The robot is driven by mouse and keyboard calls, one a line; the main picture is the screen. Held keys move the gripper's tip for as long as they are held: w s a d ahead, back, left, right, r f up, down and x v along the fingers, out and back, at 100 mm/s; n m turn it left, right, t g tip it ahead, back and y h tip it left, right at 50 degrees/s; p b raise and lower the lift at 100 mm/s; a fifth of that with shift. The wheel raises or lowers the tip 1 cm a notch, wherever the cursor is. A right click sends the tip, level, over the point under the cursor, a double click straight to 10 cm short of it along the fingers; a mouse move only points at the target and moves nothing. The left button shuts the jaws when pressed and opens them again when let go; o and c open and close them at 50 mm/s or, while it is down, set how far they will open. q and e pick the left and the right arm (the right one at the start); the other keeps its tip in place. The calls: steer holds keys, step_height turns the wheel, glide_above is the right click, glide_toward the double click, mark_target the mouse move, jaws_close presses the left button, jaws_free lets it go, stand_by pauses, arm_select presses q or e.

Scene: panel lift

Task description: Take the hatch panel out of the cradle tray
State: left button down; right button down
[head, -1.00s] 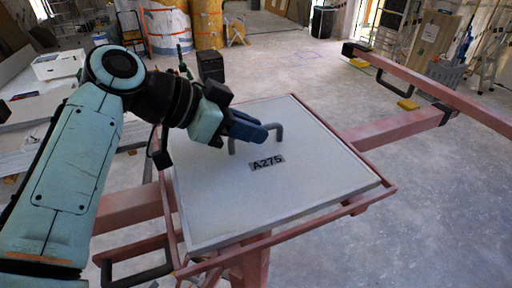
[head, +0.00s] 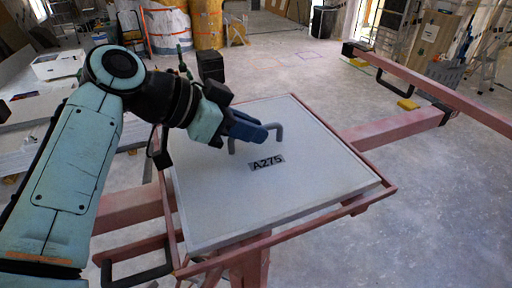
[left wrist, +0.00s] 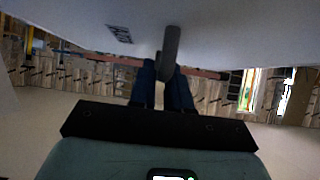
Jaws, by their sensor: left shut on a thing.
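The hatch panel (head: 290,185) is a flat grey square plate marked A275, lying in the reddish cradle tray (head: 300,232). A grey handle (head: 277,128) stands up from the panel's upper face. My left gripper (head: 258,132) reaches in from the left with its blue fingers at the handle. In the left wrist view, the blue fingers (left wrist: 163,88) are on both sides of the handle bar (left wrist: 170,50), shut on it. The panel (left wrist: 225,25) also fills the top of that view. My right gripper is not in view.
Reddish beams (head: 410,128) extend from the tray to the right, with a dark handle at the far end. White boards lie at the left.

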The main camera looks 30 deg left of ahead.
arm_select(q)
steer(key=shift+w+r, duration=0.1)
steer(key=shift+r, duration=0.05)
stand_by(0.5)
step_height(320, 180, up, 8)
steer(key=shift+f, duration=0.2)
steer(key=shift+d+r, duration=0.15)
steer(key=shift+d, duration=0.1)
steer(key=shift+d+r, duration=0.1)
steer(key=shift+r, duration=0.35)
steer(key=shift+a+r, duration=0.3)
steer(key=shift+r, duration=0.25)
